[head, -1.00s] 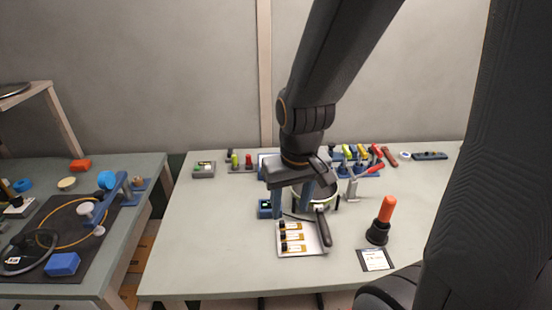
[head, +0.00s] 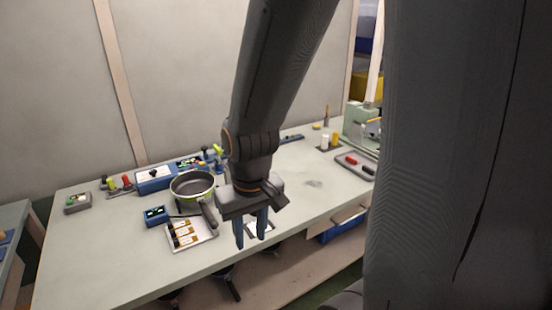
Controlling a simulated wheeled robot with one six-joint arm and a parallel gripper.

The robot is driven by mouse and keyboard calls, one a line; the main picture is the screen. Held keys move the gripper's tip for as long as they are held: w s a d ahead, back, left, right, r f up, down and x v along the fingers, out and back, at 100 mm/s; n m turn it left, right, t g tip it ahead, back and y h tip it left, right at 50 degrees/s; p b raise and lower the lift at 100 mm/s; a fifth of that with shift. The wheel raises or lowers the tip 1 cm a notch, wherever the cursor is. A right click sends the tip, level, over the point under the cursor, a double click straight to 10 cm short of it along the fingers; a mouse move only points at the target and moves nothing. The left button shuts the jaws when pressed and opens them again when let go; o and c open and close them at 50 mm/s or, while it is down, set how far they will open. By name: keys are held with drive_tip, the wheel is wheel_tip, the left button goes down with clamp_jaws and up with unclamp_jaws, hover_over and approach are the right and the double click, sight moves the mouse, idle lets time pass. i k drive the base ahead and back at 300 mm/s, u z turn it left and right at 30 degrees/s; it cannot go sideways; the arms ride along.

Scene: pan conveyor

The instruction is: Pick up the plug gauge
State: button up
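My gripper (head: 252,239) points down over the front part of the bench. Its two blue fingers are apart with nothing visible held between them. No plug gauge can be told with certainty in the current head view. The upright orange handle on a black base, seen earlier and possibly the plug gauge, is not visible now; my gripper and wrist cover that area. A white card (head: 262,229) shows partly behind the fingers.
A pan (head: 192,182) stands left of my gripper, its handle pointing towards the front. A tray (head: 204,239) with small labelled pieces and a blue box (head: 155,216) are nearby. The bench (head: 320,190) is mostly clear to the right. A grey tray (head: 357,164) lies farther right.

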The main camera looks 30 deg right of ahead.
sight(126, 182)
drive_tip(key=z, duration=0.2)
drive_tip(key=k, duration=0.5)
drive_tip(key=z, duration=1.05)
drive_tip(key=i, duration=1.15)
drive_tip(key=u, duration=0.8)
drive_tip(key=i, duration=0.35)
drive_tip(key=u, duration=0.5)
